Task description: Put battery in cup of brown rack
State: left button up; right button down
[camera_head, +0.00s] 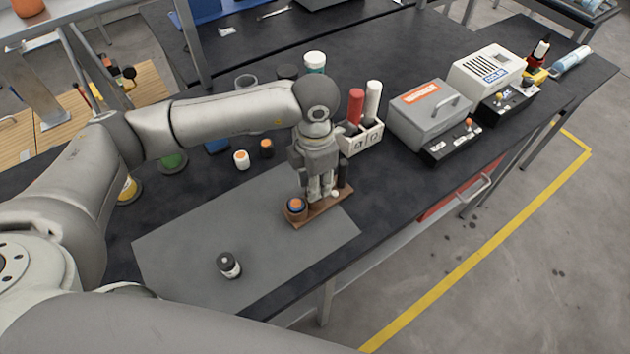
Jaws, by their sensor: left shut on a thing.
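The brown rack (316,219) lies on the grey mat near the table's front edge. An orange-topped piece with a blue ring (296,206) sits at its left end. A dark upright piece (344,176) stands at its right end. My left gripper (321,196) points down over the middle of the rack, its fingers shut on what I take to be the battery, which the fingers mostly hide. A small pale tip (334,193) shows beside the fingers; I cannot tell whether it belongs to the battery. The contact between battery and cup is hidden. My right gripper is out of view.
A small black and white jar (229,265) stands on the grey mat (185,250). Behind are two small orange-topped jars, one white (241,160), one black (266,148).

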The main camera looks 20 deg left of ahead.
pick_arm(q)
jog(key=shift+f, duration=0.8)
jog(key=o, duration=0.6)
jog(key=shift+f, duration=0.1)
jog(key=o, duration=0.5)
jog(key=shift+r, duration=0.35)
notch_tip(320, 180, up, 10)
jog(key=shift+r+b, duration=0.25)
jog(key=shift+b, duration=1)
jog(key=shift+r, duration=0.65)
